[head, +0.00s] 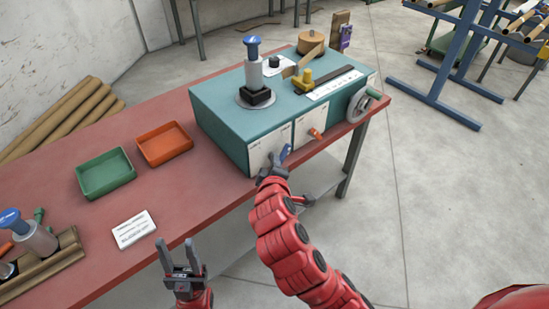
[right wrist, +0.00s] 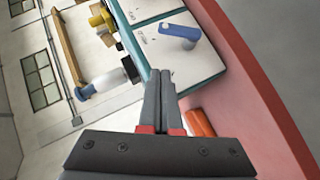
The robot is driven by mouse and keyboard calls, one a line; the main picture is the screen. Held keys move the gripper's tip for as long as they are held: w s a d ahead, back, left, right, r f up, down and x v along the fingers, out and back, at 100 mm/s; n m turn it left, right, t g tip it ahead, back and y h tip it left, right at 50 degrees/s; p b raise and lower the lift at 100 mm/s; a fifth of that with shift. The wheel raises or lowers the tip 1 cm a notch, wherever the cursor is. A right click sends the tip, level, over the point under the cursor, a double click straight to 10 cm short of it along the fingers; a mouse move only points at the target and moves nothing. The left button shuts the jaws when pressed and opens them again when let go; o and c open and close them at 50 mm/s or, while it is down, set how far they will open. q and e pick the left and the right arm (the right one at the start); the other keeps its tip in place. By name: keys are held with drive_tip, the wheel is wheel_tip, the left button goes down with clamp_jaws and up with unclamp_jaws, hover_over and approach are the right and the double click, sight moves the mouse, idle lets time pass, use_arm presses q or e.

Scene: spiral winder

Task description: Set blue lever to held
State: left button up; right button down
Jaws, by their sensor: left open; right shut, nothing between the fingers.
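The blue lever (head: 285,153) is on a white plate on the front of the teal winder box (head: 215,120). In the right wrist view the blue lever (right wrist: 180,33) sticks out from its plate (right wrist: 165,55), beyond my fingertips. The plate's lettering is too small to read. My right gripper (head: 270,170) is shut and empty, just below and left of the lever in the head view. In the right wrist view its closed fingertips (right wrist: 160,73) appear apart from the lever. My left gripper (head: 183,250) is open and empty in front of the table edge.
An orange lever (head: 316,134) and a handwheel (head: 360,105) are farther right on the box. The red table (head: 190,195) carries a green tray (head: 104,173), an orange tray (head: 164,143), a white card (head: 133,229) and a wooden holder (head: 45,265). Bare table lies between card and box.

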drive_tip(key=shift+p+v, duration=0.4)
drive_tip(key=shift+v, duration=0.85)
drive_tip(key=shift+r, duration=0.1)
drive_tip(key=shift+w, duration=0.1)
